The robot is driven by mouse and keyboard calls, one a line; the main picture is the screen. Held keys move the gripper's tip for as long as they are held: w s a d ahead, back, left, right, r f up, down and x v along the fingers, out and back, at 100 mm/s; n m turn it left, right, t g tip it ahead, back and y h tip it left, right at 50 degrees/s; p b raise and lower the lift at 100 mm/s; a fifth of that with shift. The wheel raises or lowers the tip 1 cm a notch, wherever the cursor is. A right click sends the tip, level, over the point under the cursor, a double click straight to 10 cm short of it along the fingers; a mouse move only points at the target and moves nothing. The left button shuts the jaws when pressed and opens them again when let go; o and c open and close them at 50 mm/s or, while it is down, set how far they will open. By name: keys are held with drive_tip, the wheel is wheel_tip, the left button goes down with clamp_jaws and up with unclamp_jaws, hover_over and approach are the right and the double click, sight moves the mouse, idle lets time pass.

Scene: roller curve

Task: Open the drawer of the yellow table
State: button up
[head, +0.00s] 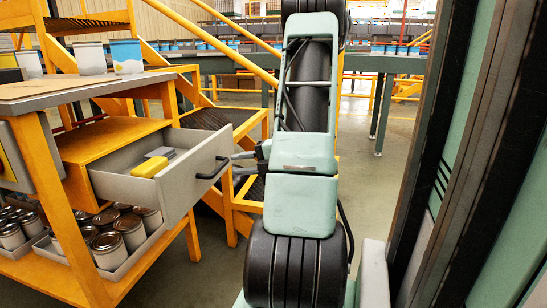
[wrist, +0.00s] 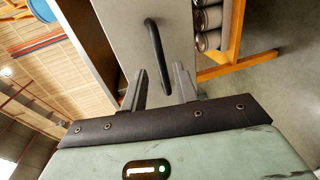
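The yellow table (head: 52,170) stands at the left in the head view. Its grey drawer (head: 180,190) is pulled well out, with its inside showing. A dark bar handle (head: 213,168) is on the drawer front. It also shows in the wrist view (wrist: 154,50), running lengthwise, roughly in line with the gap between my fingers. My gripper (head: 238,162) is just right of the handle in the head view, with a small gap between them. In the wrist view my gripper (wrist: 160,76) has its two fingers spread apart, with nothing clamped between them.
A yellow item (head: 150,167) lies in the drawer. Cans (head: 107,240) stand in trays on the lower shelf, and containers (head: 126,56) stand on the tabletop. Yellow stairs and railings are behind. Grey floor (head: 205,270) is clear in front of the drawer.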

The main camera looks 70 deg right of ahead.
drive_tip(key=p+v, duration=0.2)
drive_tip(key=v, duration=0.8)
drive_tip(key=shift+s, duration=0.35)
drive_tip(key=shift+d, duration=0.1)
